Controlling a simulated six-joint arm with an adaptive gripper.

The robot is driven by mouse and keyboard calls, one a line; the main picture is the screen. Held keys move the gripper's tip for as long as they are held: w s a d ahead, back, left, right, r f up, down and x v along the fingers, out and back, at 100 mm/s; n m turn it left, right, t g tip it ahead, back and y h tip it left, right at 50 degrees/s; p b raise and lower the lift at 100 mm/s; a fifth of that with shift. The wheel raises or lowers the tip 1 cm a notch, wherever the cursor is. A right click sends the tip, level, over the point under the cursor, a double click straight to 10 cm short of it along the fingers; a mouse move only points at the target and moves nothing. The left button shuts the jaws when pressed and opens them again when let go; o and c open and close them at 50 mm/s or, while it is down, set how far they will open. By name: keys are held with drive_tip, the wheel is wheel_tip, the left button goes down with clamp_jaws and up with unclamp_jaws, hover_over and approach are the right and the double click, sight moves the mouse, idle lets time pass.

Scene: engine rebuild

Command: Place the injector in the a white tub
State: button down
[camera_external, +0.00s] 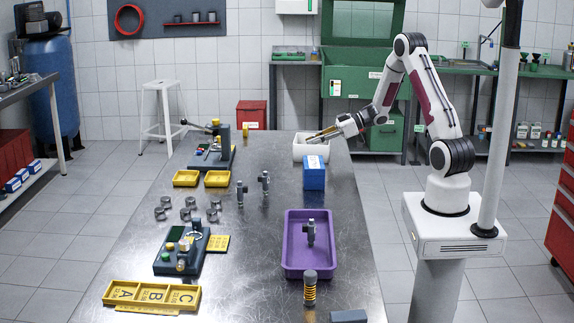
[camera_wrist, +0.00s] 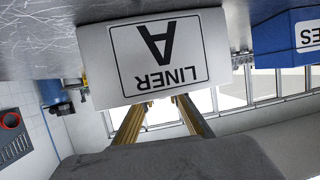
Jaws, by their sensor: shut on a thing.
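The white tub (camera_external: 300,152) stands at the far end of the metal table. In the wrist view its label side (camera_wrist: 157,55) reads "LINER A" upside down. My gripper (camera_external: 314,138) is tilted down over the tub from the right. In the wrist view the gripper's gold-coloured fingers (camera_wrist: 162,101) reach over the tub's rim, and their tips are partly hidden behind it. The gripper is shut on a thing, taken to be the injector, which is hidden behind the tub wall. Similar dark upright parts stand on the table (camera_external: 265,187) and in the purple tray (camera_external: 290,262).
A blue box (camera_external: 314,176) stands close in front of the tub and also shows in the wrist view (camera_wrist: 285,36). Yellow trays (camera_external: 186,178), metal pistons (camera_external: 186,203) and fixtures occupy the left side. The table's right edge is close to the tub.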

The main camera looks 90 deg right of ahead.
drive_tip(key=c, duration=2)
unclamp_jaws()
drive_tip(key=shift+r, duration=0.15)
drive_tip(key=shift+v, duration=6)
drive_tip(key=shift+w, duration=0.1)
drive_tip(key=w+a+r+g+h, duration=0.25)
drive_tip(key=w+r+h, duration=0.45)
drive_tip(key=w+r, duration=0.45)
drive_tip(key=s+a+r+m+g, duration=0.2)
drive_tip(key=s+a+r+m, duration=0.15)
drive_tip(key=a, duration=0.75)
drive_tip(key=s+a+f+g+y, duration=0.1)
drive_tip(key=s+a+y, duration=0.1)
drive_tip(key=s+a, duration=0.3)
drive_tip(key=s+a+f+n+g+y, duration=0.1)
drive_tip(key=s+a, duration=0.5)
drive_tip(key=a, duration=0.6)
drive_tip(key=s+a+f+n+g+y, duration=0.1)
drive_tip(key=s+a+f+y, duration=0.1)
drive_tip(key=s+a, duration=0.4)
drive_tip(key=shift+s+a+f+g+y, duration=0.15)
drive_tip(key=shift+a+f, duration=0.15)
drive_tip(key=shift+a, duration=0.35)
drive_tip(key=shift+a+f+g+y, duration=0.15)
drive_tip(key=shift+a+f, duration=0.15)
drive_tip(key=shift+a, duration=0.35)
